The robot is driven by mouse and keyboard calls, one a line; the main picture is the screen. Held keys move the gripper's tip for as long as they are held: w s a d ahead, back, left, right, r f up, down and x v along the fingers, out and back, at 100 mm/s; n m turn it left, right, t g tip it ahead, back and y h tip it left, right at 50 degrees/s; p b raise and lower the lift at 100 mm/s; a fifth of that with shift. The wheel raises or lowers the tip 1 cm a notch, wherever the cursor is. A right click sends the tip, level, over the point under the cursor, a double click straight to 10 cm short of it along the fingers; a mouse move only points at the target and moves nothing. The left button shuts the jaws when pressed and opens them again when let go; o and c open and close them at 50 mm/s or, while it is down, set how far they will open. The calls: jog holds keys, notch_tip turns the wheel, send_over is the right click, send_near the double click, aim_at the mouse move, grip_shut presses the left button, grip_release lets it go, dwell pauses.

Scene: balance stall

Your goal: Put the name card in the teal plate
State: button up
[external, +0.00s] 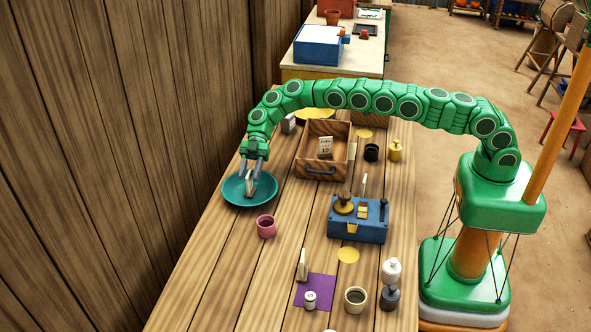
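The teal plate (234,195) lies near the left edge of the wooden table. My gripper (252,172) points down over the plate, at its middle. A small pale, card-like piece (250,187) stands tilted in the plate, right under and between my fingertips; it may be the name card, but its face is not readable. I cannot tell whether my fingers grip it or only stand around it. Another small card with writing (325,147) stands at the wooden drawer box.
A pink cup (266,226) stands close to the plate's lower right. The wooden box (313,165) and a blue device (371,230) are to the right. A purple mat (324,287) with small weights is nearer the front. A plank wall (130,130) rises at left.

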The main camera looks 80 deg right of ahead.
dwell(0.6)
jog(key=shift+r, duration=3.5)
